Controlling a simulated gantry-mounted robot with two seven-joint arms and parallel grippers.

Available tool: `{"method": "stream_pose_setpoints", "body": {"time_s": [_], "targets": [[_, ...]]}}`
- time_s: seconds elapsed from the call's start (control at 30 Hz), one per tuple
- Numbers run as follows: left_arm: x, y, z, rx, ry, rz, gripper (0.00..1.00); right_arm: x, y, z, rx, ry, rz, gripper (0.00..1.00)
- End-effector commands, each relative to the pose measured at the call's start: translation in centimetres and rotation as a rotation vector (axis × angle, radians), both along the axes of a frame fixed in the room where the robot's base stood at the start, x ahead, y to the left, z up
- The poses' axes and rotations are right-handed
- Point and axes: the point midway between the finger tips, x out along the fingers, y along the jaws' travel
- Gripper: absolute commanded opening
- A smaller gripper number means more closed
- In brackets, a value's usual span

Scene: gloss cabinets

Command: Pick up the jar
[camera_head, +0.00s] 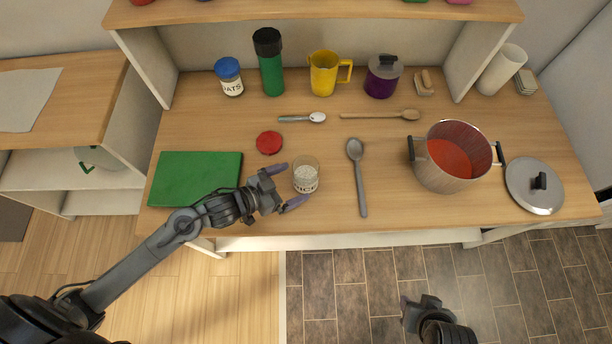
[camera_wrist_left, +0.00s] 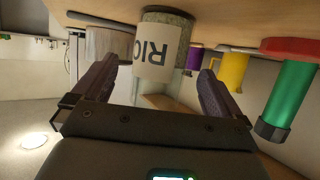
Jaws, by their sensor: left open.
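The jar (camera_head: 306,175) is clear glass with white contents and a label reading "RICE". It stands near the front edge of the wooden counter (camera_head: 400,212). In the left wrist view the jar (camera_wrist_left: 163,48) appears upside down, between the two fingers. My left gripper (camera_head: 287,187) is open, with one finger at the jar's back left and the other at its front. I cannot tell whether either finger touches it. A red lid (camera_head: 269,143) lies on the counter behind and left of the jar. My right gripper (camera_head: 421,302) is low over the floor, its fingers not clearly visible.
A green board (camera_head: 195,179) lies left of the jar. A grey spoon (camera_head: 358,178) lies to its right, then a red-filled pot (camera_head: 449,157) and a pot lid (camera_head: 534,186). Behind stand a blue-lidded jar (camera_head: 229,77), green flask (camera_head: 270,62), yellow jug (camera_head: 324,74) and purple canister (camera_head: 382,77).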

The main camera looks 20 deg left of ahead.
Motion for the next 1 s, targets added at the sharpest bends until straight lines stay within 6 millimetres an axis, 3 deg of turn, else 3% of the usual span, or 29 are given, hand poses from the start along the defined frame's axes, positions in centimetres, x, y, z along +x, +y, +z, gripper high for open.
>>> {"method": "stream_pose_setpoints", "body": {"time_s": [0.2, 0.53, 0.87, 1.0], "targets": [[0.9, -0.6, -0.3, -0.001, 0.000, 0.000, 1.00, 0.0, 0.2, 0.0, 0.006, 0.000, -0.003, 0.43], [4.0, -2.6, -1.7, -0.002, 0.001, 0.001, 1.00, 0.1, 0.3, 0.1, 0.012, -0.001, -0.006, 0.43], [4.5, -2.9, -2.0, 0.001, 0.001, 0.000, 1.00, 0.1, 0.2, 0.0, 0.008, -0.001, -0.004, 0.43], [4.5, -2.9, -2.0, 0.001, 0.001, 0.000, 0.82, 0.1, 0.1, 0.0, 0.002, -0.001, 0.000, 0.43]]}}
